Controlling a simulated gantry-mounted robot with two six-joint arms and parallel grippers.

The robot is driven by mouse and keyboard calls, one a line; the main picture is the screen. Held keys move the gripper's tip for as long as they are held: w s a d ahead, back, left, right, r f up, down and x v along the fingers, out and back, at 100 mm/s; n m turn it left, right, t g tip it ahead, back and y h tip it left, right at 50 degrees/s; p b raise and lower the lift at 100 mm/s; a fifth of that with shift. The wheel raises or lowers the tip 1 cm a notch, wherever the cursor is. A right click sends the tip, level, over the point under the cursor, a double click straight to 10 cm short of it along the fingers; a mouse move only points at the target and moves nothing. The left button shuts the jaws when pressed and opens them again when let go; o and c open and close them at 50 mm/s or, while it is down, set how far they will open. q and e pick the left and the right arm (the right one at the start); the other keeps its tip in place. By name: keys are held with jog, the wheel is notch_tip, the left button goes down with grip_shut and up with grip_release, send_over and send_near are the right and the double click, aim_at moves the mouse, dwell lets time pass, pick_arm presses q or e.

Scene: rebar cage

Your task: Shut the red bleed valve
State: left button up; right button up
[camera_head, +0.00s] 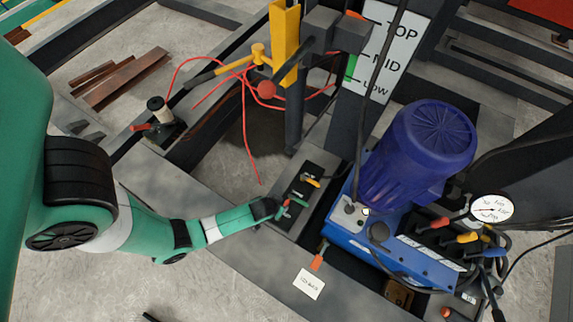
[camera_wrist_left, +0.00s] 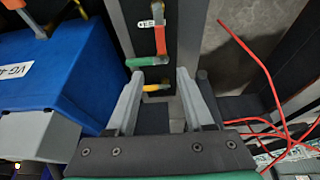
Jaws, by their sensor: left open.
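A red lever handle (camera_wrist_left: 160,40) stands on a narrow dark block, beyond my fingertips in the left wrist view. It shows small beside the end of my left arm in the head view (camera_head: 286,204). A green lever (camera_wrist_left: 147,61) crosses just below it, and a yellow lever (camera_wrist_left: 155,87) lies lower, between the fingers. My left gripper (camera_wrist_left: 160,75) is open, with its two grey fingers apart on either side of the yellow lever; nothing is gripped. In the head view my left gripper (camera_head: 277,209) is at the block's near end. My right gripper is not in view.
A blue pump unit (camera_head: 400,255) with a motor (camera_head: 425,145) stands right of the block. A yellow post (camera_head: 284,45) and loose red cords (camera_head: 245,120) are behind. Another orange-red handle (camera_head: 317,262) with a white tag (camera_head: 309,284) is nearer. A gauge (camera_head: 491,208) is at right.

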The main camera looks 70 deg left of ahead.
aim_at(286, 204)
pick_arm(q)
jog(key=b+x, duration=0.9)
jog(key=x, duration=0.4)
jog(key=shift+s, duration=0.15)
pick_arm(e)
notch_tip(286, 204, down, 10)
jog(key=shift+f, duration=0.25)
pick_arm(q)
grip_shut()
dwell(0.4)
